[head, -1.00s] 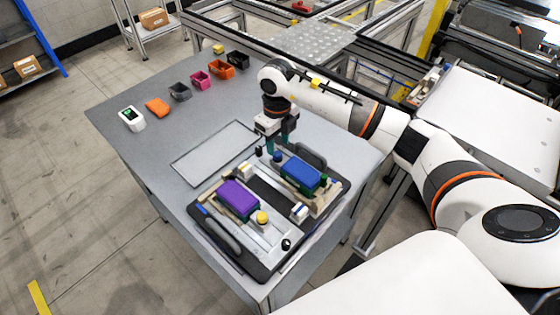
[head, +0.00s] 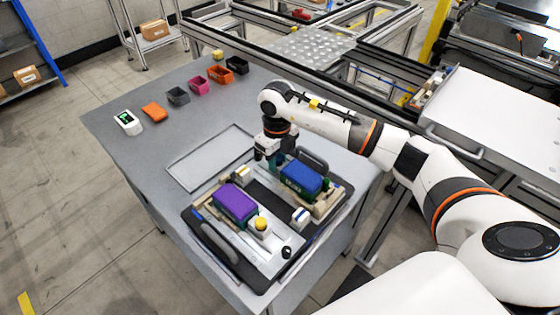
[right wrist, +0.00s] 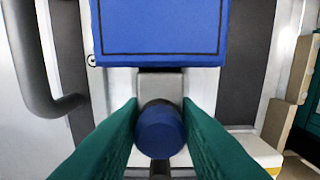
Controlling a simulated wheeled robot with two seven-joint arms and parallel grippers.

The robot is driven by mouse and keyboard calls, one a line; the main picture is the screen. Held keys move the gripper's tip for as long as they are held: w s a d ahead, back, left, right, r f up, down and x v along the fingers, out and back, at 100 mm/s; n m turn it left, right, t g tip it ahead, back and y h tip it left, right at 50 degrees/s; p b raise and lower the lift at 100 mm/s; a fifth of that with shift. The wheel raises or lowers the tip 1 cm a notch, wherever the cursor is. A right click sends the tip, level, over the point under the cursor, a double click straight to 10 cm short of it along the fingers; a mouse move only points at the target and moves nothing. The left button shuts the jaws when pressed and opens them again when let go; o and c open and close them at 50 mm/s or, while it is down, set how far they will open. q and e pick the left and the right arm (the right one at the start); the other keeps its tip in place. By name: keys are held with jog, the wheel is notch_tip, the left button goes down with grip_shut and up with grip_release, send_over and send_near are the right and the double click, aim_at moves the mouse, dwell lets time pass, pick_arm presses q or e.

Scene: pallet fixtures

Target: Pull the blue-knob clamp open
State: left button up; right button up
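The blue knob (right wrist: 160,130) is between the two green fingers of my right gripper (right wrist: 160,112) in the right wrist view, both fingers close against its sides. A grey metal block (right wrist: 160,84) lies just beyond the knob, by the edge of a blue block (right wrist: 160,30). In the head view my right gripper (head: 270,161) points down at the left end of the blue block (head: 301,180) on the fixture pallet (head: 268,270); it hides the knob there. My left gripper is out of view.
A purple block (head: 235,203) sits in the nearer fixture, with a yellow knob (head: 261,223) beside it. A black handle (head: 313,160) stands close behind the gripper. A flat grey tray (head: 210,158) and several small bins (head: 199,86) lie farther back on the table.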

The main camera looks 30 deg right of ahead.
jog(key=shift+w, duration=0.15)
jog(key=shift+w+a+b, duration=0.15)
jog(key=shift+w+b, duration=0.15)
jog(key=shift+b, duration=0.05)
jog(key=shift+w+a+f+b, duration=0.15)
jog(key=shift+w+b, duration=0.1)
jog(key=shift+w, duration=0.2)
jog(key=shift+w+a+r+b, duration=0.1)
jog(key=shift+w+a+b, duration=0.1)
jog(key=shift+w, duration=0.2)
jog(key=o, duration=0.8)
jog(key=shift+c, duration=0.2)
jog(key=shift+s+d, duration=0.1)
notch_tip(320, 180, up, 8)
jog(key=p, duration=0.5)
